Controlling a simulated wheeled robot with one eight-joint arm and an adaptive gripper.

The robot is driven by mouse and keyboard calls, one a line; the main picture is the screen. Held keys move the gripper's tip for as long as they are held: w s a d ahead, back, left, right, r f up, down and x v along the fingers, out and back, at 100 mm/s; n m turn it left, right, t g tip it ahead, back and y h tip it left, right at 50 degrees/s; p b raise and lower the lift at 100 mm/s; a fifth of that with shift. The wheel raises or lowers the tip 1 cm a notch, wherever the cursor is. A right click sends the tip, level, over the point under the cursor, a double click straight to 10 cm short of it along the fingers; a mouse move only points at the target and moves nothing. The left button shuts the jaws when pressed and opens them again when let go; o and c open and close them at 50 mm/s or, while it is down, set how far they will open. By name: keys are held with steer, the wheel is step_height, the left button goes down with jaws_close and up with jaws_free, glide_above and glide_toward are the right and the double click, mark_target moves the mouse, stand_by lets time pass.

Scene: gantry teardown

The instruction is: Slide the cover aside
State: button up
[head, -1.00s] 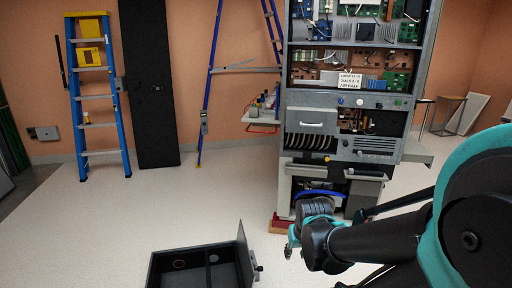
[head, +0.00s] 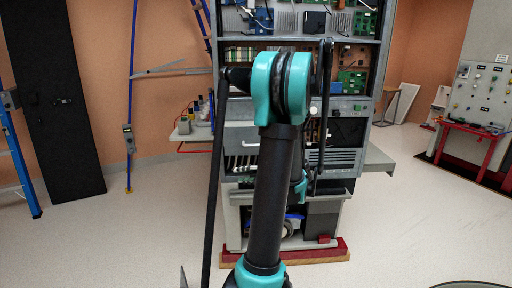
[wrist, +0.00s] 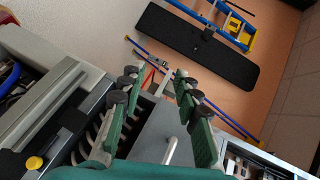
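A grey panel with a bar handle (head: 240,134) is on the front of the tall cabinet, partly hidden by my arm in the head view. It also shows in the wrist view (wrist: 158,135), between and beyond my fingers. I cannot tell for sure that it is the cover. I cannot tell whether a finger touches the panel.
The cabinet has open shelves of circuit boards (head: 364,22) above and a red base (head: 335,252) below. A small side shelf (head: 190,134) holds bottles. A tall black panel (head: 52,100) leans at the left wall. A red table (head: 470,145) stands right.

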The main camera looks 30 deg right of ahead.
steer(key=s+d+r+m+t+h, duration=0.1)
steer(key=s+d+r+t, duration=0.15)
steer(key=d, duration=0.65)
steer(key=s+d+r+m+t, duration=0.1)
steer(key=s+d+m+t, duration=0.2)
steer(key=d, duration=0.6)
steer(key=shift+n+t, duration=0.35)
steer(key=shift+n, duration=0.35)
steer(key=x, duration=1.7)
steer(key=shift+w+r, duration=0.2)
steer(key=shift+r, duration=0.1)
jaws_close()
